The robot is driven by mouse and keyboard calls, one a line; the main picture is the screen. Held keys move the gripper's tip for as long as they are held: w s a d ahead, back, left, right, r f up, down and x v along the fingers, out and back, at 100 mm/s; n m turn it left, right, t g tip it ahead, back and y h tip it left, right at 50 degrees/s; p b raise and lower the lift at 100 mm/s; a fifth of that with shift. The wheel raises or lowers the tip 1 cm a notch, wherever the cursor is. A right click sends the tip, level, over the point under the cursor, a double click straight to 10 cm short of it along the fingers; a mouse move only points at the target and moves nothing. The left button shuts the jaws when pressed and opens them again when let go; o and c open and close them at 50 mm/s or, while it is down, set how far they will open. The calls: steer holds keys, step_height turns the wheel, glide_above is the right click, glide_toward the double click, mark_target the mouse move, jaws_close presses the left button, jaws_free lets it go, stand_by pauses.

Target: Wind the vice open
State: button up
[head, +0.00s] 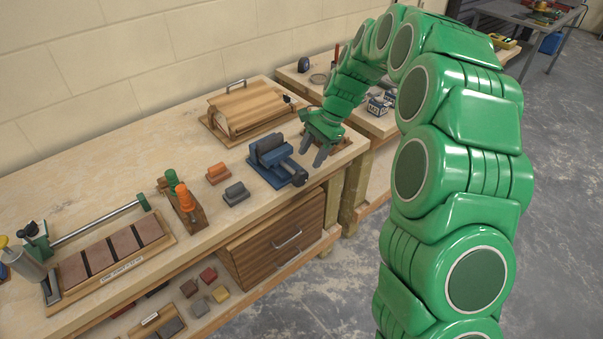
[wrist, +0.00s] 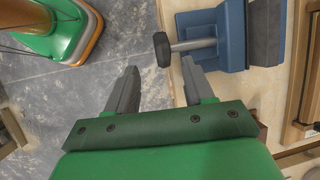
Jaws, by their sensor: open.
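The blue vice (head: 262,165) stands on the workbench near its front edge, with dark grey jaws on top. In the wrist view its blue body (wrist: 224,32) is at the upper right. A grey screw (wrist: 193,44) runs out of it to the left and ends in a dark handle (wrist: 162,50). In the head view the handle (head: 299,178) is at the vice's front right. My gripper (head: 312,153) is open and empty to the right of the vice. In the wrist view the fingertips (wrist: 160,72) are just short of the handle, one on each side, apart from it. I cannot tell how wide the jaws gap is.
A wooden roll-top box (head: 245,108) stands behind the vice. An orange block (head: 216,173) and a grey block (head: 236,193) lie to its left. The bench's right end is close to my gripper. Open grey floor (head: 330,285) lies in front.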

mark_target(302, 172)
steer(key=shift+x, duration=3.9)
steer(key=shift+w, duration=0.1)
jaws_close()
